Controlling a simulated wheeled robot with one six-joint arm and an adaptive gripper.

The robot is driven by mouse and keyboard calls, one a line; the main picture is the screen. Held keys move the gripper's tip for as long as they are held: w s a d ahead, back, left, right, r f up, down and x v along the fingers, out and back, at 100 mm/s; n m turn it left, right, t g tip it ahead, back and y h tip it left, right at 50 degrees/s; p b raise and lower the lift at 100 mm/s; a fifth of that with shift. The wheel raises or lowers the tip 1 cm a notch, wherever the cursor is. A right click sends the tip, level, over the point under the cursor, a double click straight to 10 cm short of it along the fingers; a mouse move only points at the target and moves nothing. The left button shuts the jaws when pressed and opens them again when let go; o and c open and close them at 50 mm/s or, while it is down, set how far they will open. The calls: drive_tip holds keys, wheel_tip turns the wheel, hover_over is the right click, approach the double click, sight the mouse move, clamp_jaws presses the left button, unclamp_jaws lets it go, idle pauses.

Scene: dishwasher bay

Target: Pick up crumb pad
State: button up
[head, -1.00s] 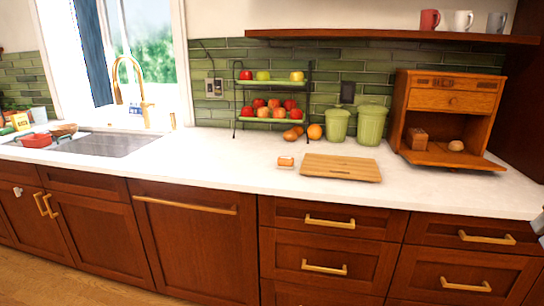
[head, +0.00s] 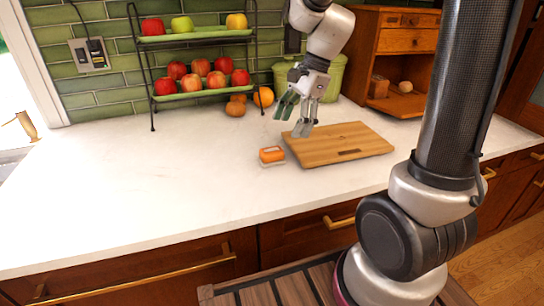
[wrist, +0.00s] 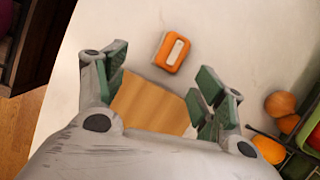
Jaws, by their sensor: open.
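The crumb pad is probably the small orange block with a white patch (head: 272,156). It lies flat on the white counter just left of the wooden cutting board (head: 345,146). In the wrist view the orange block (wrist: 172,52) shows beyond my fingers, with clear counter around it. My gripper (head: 292,118) is open and empty, pointing down above the board's back left corner, behind and above the block. In the wrist view my open gripper (wrist: 161,88) has part of the board between its fingers.
A two-tier fruit rack (head: 195,95) stands at the back left, with oranges (head: 263,97) beside it. A green canister (head: 332,79) stands behind my arm. A wooden cabinet (head: 395,55) is at the back right. The counter (head: 150,190) left of the block is clear.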

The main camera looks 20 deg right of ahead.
sight(272, 150)
drive_tip(key=w+a+f+m, duration=0.2)
drive_tip(key=f, duration=0.1)
drive_tip(key=shift+w+a+g+y, duration=0.3)
drive_tip(key=shift+w+a, duration=0.1)
drive_tip(key=x, duration=0.6)
drive_tip(key=shift+s+d+f, duration=0.1)
drive_tip(key=shift+d+f, duration=0.1)
drive_tip(key=shift+f, duration=0.35)
drive_tip(key=c, duration=1)
